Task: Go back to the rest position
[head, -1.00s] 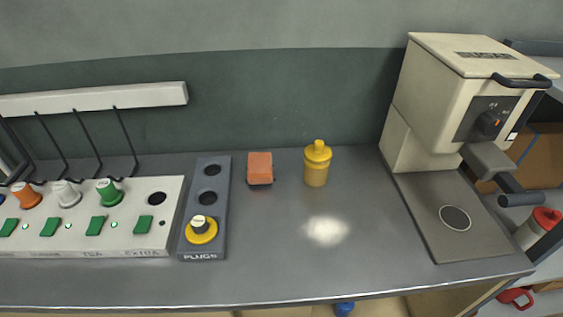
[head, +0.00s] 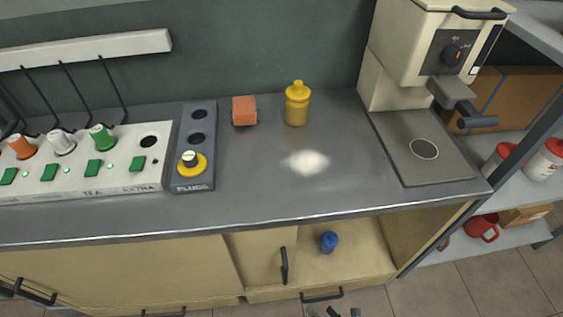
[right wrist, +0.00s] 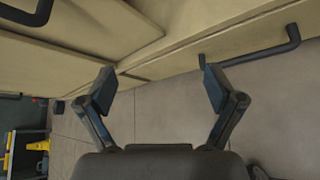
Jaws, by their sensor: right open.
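My right gripper (head: 334,312) shows only as small dark tips at the bottom edge of the head view, low in front of the cupboard. In the right wrist view the right gripper (right wrist: 159,89) is open, with its two fingers spread wide and nothing between them. Beyond the fingers are the cupboard fronts and the tiled floor. My left gripper is not in view.
Below, a blue item (head: 328,242) stands in an open cupboard compartment. Shelves (head: 525,190) stand right.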

